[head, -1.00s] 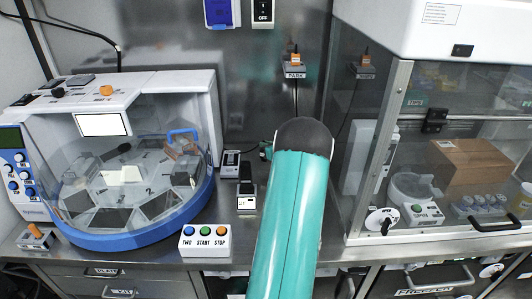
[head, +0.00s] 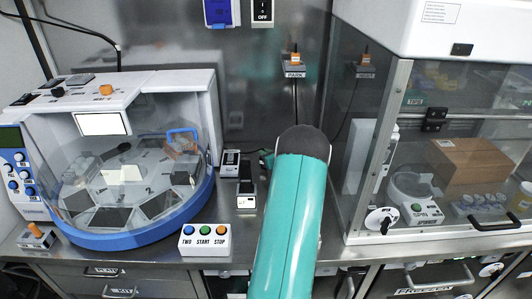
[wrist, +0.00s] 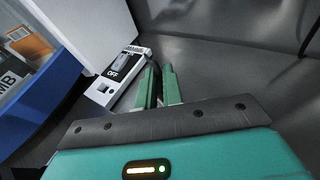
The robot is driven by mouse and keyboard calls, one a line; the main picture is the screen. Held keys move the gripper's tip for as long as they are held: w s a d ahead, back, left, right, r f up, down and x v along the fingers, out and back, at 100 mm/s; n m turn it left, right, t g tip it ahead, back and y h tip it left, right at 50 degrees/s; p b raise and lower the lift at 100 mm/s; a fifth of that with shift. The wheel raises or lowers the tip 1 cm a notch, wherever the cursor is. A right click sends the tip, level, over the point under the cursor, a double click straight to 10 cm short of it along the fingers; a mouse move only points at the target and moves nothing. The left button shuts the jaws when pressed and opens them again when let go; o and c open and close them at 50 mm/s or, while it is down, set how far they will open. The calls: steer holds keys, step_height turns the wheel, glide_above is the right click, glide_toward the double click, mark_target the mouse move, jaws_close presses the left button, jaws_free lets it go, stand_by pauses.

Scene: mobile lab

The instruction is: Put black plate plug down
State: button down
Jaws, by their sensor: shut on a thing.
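My gripper (wrist: 159,87) shows in the wrist view as two green fingers close together. They are shut on a thin dark thing, seemingly the black plate plug (wrist: 158,90), of which only a sliver shows between them. They are just to the right of a white switch box (wrist: 118,72) marked OFF, low over the grey bench. In the head view my teal arm mostly hides the gripper, and I cannot make out the held plug there.
A machine with a blue rim (head: 130,238) and clear cover stands at the left. A white button box (head: 205,240) is in front of it. Small switch boxes (head: 247,196) stand left of my arm. A glass cabinet (head: 440,150) is at the right. A PARK holder (head: 294,71) is on the wall.

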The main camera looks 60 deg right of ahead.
steer(key=c, duration=1.5)
jaws_free()
steer(key=shift+c, duration=0.2)
steer(key=shift+r, duration=0.45)
steer(key=v, duration=1.2)
steer(key=shift+r, duration=0.1)
steer(key=shift+a, duration=0.15)
